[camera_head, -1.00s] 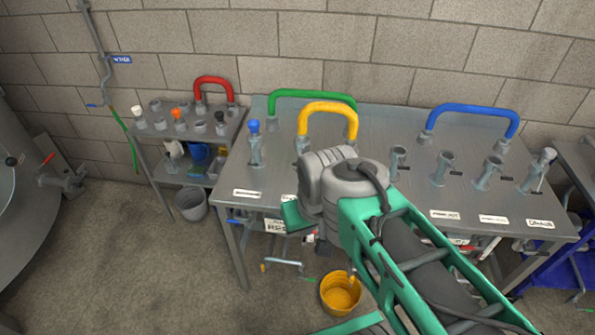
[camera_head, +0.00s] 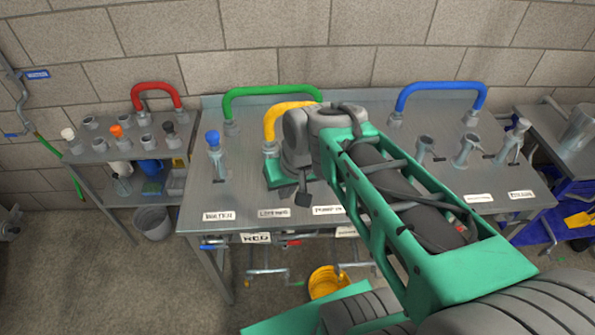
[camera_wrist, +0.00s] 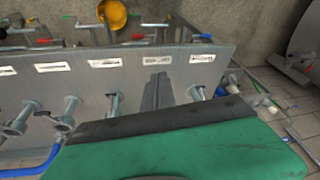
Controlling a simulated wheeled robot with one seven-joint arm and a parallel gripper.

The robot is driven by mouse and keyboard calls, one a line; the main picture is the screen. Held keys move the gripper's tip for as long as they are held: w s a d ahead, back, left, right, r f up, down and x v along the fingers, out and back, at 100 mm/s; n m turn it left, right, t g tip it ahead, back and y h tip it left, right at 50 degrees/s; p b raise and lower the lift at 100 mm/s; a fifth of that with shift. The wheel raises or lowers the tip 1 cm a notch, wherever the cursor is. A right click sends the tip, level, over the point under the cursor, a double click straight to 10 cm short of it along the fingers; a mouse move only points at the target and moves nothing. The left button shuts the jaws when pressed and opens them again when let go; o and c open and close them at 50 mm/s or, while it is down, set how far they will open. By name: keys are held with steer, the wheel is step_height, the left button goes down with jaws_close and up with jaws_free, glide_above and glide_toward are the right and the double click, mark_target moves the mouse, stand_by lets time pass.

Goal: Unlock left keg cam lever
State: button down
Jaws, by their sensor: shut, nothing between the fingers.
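My gripper (camera_head: 302,196) hangs over the front left part of the steel bench. Its dark fingers (camera_wrist: 157,92) are together and empty in the wrist view, above the bench top. Upright metal fittings stand on the bench; one with a blue cap (camera_head: 213,141) is left of my gripper. It also shows in the wrist view (camera_wrist: 221,92). I cannot tell which part is the left keg cam lever. My arm hides the bench middle.
The bench (camera_head: 245,185) carries green (camera_head: 270,91), yellow (camera_head: 270,120) and blue (camera_head: 440,87) arched hoses. A yellow bucket (camera_head: 327,281) stands on the floor below. A side shelf (camera_head: 95,152) is at left, with a grey bucket (camera_head: 153,222). Floor is clear at lower left.

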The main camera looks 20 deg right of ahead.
steer(key=w+d+f+m+t+y+b, duration=0.1)
steer(key=w+d+f+m+y, duration=0.15)
steer(key=w+f, duration=0.3)
steer(key=w+d+f+m+y+b, duration=0.1)
steer(key=w+d+f+m+y, duration=0.15)
steer(key=w+f, duration=0.3)
steer(key=w+d+f+m+t+y, duration=0.1)
steer(key=d+f+m+t+y, duration=0.3)
steer(key=d+m+t, duration=0.5)
steer(key=w+a+g, duration=0.1)
steer(key=w+a, duration=0.2)
steer(key=w+a+n+g+y, duration=0.1)
steer(key=w+a, duration=0.2)
steer(key=shift+w+a+f, duration=0.2)
steer(key=shift+w, duration=0.15)
steer(key=s+a, duration=0.1)
steer(key=s+r+p, duration=0.1)
steer(key=shift+s+a+r, duration=0.2)
steer(key=shift+s+a, duration=0.2)
